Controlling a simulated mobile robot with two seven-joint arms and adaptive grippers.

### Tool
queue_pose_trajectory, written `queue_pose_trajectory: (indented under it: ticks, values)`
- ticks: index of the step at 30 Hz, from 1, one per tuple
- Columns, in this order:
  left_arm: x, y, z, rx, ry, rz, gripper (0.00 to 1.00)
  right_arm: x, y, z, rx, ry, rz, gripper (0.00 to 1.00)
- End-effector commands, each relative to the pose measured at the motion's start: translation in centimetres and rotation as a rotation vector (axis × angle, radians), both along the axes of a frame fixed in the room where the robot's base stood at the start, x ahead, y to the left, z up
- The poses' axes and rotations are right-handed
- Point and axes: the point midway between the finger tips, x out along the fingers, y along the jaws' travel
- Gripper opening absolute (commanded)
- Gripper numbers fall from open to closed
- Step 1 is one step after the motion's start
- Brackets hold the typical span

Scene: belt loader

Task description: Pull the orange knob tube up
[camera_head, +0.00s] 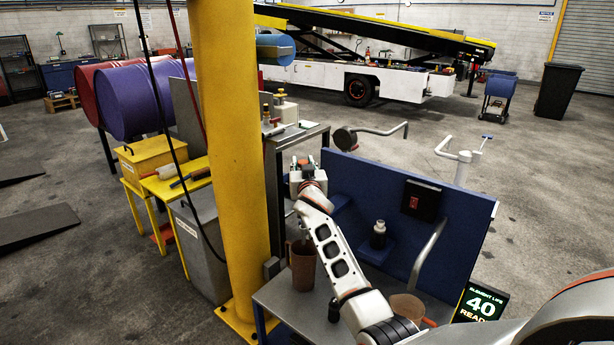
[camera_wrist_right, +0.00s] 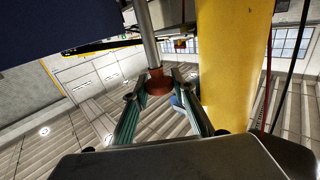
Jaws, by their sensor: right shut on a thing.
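The orange knob (camera_wrist_right: 158,82) shows in the right wrist view at the end of a grey metal tube (camera_wrist_right: 146,35). My right gripper (camera_wrist_right: 158,86) has its two fingertips on either side of the knob and is shut on it. In the head view my right gripper (camera_head: 308,166) is beside the left end of the blue panel (camera_head: 375,205), right of the yellow post. The knob and tube are mostly hidden there by the gripper and wrist. My left gripper is in neither view.
The thick yellow post (camera_head: 232,150) stands close left of my right gripper; it also fills the right of the wrist view (camera_wrist_right: 230,60). A black switch box (camera_head: 421,200) is on the blue panel.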

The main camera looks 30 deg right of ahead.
Motion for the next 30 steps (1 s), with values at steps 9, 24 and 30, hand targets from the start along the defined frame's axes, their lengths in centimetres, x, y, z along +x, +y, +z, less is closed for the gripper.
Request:
queue_pose_trajectory:
  ticks: [9, 24, 30]
  values:
    - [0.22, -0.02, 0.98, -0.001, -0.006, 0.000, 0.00, 0.24, -0.07, 1.50, -0.002, -0.004, -0.001, 0.00]
    - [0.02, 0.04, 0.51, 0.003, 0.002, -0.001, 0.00, 0.23, -0.05, 1.42, -0.001, -0.004, -0.001, 0.43]
    - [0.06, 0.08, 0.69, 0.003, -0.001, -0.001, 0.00, 0.07, 0.05, 1.26, -0.001, -0.002, 0.000, 0.43]
